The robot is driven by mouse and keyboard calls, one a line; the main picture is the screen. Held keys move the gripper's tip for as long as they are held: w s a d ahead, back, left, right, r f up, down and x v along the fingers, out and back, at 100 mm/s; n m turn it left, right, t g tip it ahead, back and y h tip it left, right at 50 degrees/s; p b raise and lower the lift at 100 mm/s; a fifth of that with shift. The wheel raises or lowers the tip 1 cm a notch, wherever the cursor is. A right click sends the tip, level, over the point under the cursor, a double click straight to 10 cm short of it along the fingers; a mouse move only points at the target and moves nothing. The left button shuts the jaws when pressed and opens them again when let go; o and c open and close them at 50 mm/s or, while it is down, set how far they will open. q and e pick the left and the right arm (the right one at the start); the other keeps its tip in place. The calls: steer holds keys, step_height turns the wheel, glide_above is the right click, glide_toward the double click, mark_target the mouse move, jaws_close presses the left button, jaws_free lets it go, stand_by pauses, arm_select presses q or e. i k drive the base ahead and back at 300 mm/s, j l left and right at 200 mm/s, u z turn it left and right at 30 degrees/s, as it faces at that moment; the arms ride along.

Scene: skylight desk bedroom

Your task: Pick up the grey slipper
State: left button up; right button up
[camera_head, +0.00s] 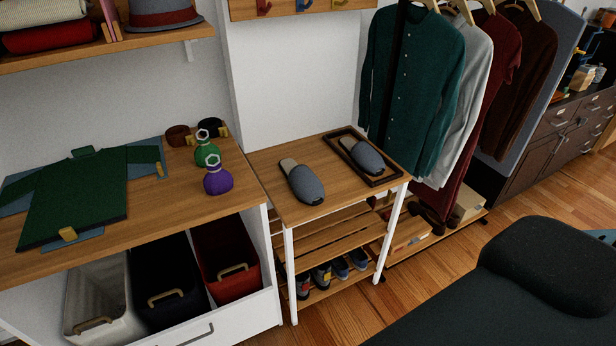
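Two grey slippers with beige insoles are on the wooden bench top (318,213). One grey slipper (306,186) lies directly on the wood, left of the tray, with its rounded toe toward the front. The other grey slipper (368,158) lies in a dark shallow tray (384,181) at the bench's right side, toe toward the front right. The slippers are apart and nothing covers them. Neither of my grippers shows in the head view.
Shirts on hangers (413,85) hang close behind and right of the tray. A dark padded shape (540,270) fills the lower right. Shoes (322,277) sit below the bench.

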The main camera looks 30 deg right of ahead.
mark_target(308, 189)
steer(key=i+l+u, duration=0.1)
steer(key=l+u, duration=0.2)
steer(key=l, duration=1.55)
steer(key=k+l+u, duration=0.1)
steer(key=l+u, duration=0.15)
steer(key=l, duration=1.55)
